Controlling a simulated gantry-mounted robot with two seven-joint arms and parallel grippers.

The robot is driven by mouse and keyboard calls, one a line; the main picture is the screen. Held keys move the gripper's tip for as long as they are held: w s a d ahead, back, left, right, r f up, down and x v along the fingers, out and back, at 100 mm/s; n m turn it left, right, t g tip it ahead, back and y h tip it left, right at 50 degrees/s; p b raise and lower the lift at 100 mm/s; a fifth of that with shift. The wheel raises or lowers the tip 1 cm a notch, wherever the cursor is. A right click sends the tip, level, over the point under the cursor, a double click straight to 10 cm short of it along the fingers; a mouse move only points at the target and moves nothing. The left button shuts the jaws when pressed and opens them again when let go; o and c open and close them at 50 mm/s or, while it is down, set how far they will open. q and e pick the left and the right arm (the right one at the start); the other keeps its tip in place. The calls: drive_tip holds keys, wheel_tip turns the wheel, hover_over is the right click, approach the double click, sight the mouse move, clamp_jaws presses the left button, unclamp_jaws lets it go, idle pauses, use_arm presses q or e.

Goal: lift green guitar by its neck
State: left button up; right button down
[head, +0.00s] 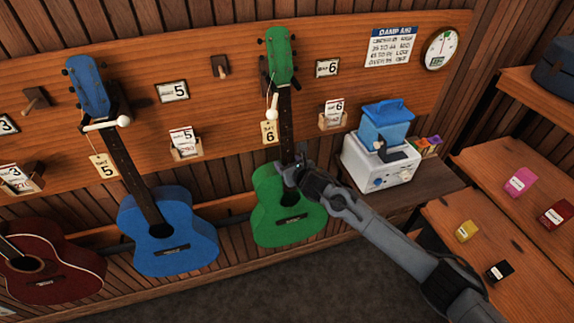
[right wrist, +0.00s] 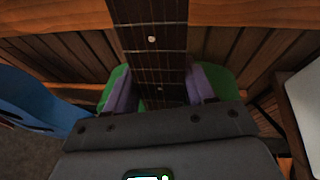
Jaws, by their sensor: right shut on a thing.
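The green guitar (head: 267,218) is upright against the wall in the head view, its green headstock (head: 279,55) at the top and its dark neck (head: 286,125) below. My right gripper (head: 287,173) is at the lower end of the neck, just above the body. In the right wrist view, the purple finger pads of my right gripper (right wrist: 158,90) are shut on both sides of the fretted neck (right wrist: 150,40). Green body edges show behind the pads. A white peg (head: 274,108) is beside the neck; I cannot tell whether the guitar rests on it. My left gripper is not in view.
A blue guitar (head: 143,240) hangs to the left, with a dark red guitar (head: 65,262) farther left. A blue-and-white machine (head: 378,168) stands close on the right. Wooden shelves (head: 490,225) with small boxes are at far right. The floor (head: 330,285) below is clear.

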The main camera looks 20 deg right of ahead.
sight(287, 147)
wheel_tip(287, 147, up, 7)
drive_tip(key=shift+s+a+r, duration=0.1)
drive_tip(key=shift+s+r, duration=0.05)
drive_tip(key=shift+s, duration=0.45)
drive_tip(key=s+b, duration=0.2)
drive_tip(key=s, duration=1.6)
drive_tip(key=shift+s+a, duration=0.2)
drive_tip(key=shift+a, duration=0.05)
drive_tip(key=c, duration=1.1)
unclamp_jaws()
clamp_jaws()
